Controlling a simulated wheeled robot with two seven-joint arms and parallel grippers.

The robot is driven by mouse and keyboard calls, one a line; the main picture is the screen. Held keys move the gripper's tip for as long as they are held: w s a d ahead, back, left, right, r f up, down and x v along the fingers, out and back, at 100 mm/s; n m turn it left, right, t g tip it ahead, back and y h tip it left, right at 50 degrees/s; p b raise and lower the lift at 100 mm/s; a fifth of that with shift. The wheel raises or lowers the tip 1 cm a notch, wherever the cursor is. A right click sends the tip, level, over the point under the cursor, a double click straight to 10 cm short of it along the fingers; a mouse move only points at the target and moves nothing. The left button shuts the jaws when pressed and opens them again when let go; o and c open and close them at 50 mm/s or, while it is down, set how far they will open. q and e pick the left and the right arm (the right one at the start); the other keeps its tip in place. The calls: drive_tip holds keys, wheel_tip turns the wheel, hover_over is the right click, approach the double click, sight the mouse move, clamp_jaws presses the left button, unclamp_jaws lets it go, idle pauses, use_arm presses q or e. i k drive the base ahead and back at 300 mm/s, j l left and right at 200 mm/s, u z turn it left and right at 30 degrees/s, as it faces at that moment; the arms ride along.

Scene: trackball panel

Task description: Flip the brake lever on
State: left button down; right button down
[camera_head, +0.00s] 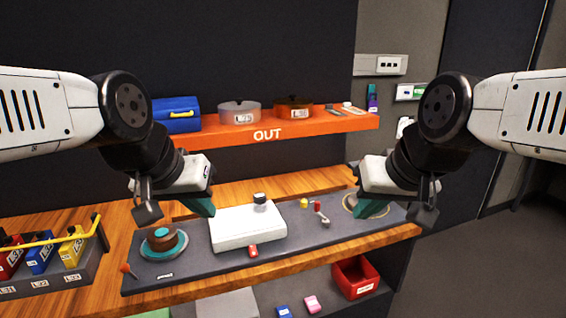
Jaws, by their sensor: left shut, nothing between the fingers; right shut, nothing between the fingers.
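A dark grey control panel (205,268) lies on the wooden counter. Which control is the brake lever cannot be told, as the panel labels are too small to read. A small orange-red lever (128,270) stands at the panel's front left corner. A grey lever with a red part (321,214) stands right of centre, and a red switch-like piece (253,251) is at the front edge. My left gripper (204,208) is shut and empty, between the teal-and-brown disc and the white box in the picture. My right gripper (371,208) is shut and empty, in front of a round ring.
A teal-and-brown disc (163,241) and a white box (245,228) with a black knob (260,198) sit on the panel. A yellow button (304,203) is beside the grey lever. Labelled containers (70,252) stand left. An orange OUT shelf (330,126) is behind; a red bin (355,277) is below.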

sight(125, 268)
drive_tip(key=j+u, duration=0.15)
drive_tip(key=u, duration=0.25)
drive_tip(key=j+u, duration=0.2)
drive_tip(key=u, duration=0.2)
drive_tip(key=j+u, duration=0.15)
drive_tip(key=u, duration=0.2)
drive_tip(key=k+j, duration=0.05)
